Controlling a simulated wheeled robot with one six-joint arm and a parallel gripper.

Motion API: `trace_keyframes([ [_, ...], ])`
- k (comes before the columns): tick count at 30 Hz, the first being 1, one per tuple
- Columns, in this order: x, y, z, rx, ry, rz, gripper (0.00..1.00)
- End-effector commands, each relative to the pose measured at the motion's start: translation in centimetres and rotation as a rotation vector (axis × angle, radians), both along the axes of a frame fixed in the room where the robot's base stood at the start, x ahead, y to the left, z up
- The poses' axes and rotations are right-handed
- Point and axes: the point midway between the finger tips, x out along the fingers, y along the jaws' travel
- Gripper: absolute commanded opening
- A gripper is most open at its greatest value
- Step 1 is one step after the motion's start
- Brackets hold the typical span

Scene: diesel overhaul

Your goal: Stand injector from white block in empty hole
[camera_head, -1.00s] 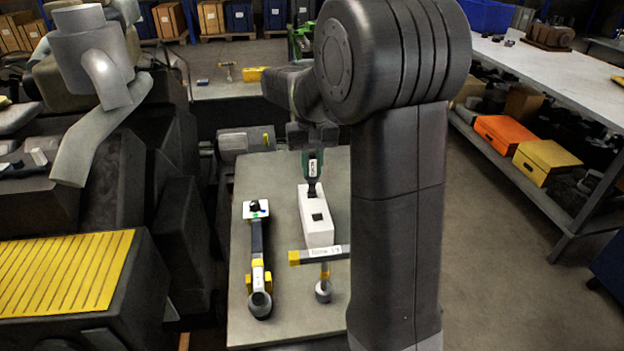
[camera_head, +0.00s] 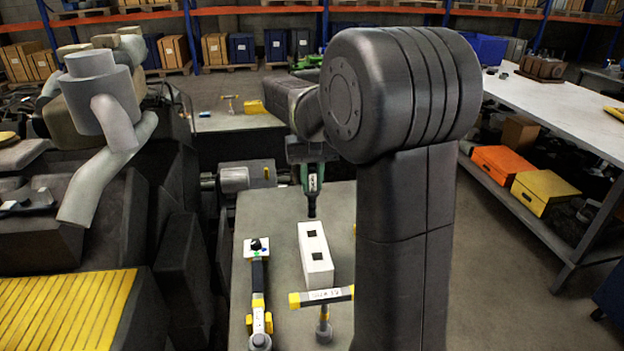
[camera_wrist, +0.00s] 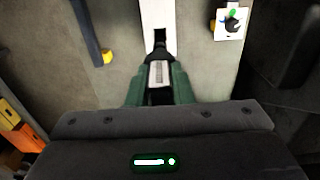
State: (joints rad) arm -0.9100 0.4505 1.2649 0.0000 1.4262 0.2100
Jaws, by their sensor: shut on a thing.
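My gripper (camera_head: 311,178) is shut on the injector (camera_head: 312,206), a dark piece with a pale labelled body, and holds it upright with its dark tip down. The white block (camera_head: 318,272) lies on the grey bench top, and two dark square holes show in its top, both empty. The injector hangs clear above the block's far end. In the wrist view the injector (camera_wrist: 159,72) sits between the green fingers, and its tip overlaps the white block (camera_wrist: 156,12) near a dark hole. I cannot make out an empty hole on the engine (camera_head: 150,240).
A T-handled tool (camera_head: 324,330) with a yellow end stands in front of the block. A long black-and-yellow tool (camera_head: 258,292) with a white plate lies to the left. The dark engine parts are farther left. A side table (camera_head: 560,105) stands at right.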

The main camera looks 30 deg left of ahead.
Motion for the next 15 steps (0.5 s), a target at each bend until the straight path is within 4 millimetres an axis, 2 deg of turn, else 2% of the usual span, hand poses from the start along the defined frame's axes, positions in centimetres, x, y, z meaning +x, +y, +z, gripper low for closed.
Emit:
trace_keyframes([
  [15, 0.0, 0.0, 2.0, 0.001, -0.001, 0.000, 0.00],
])
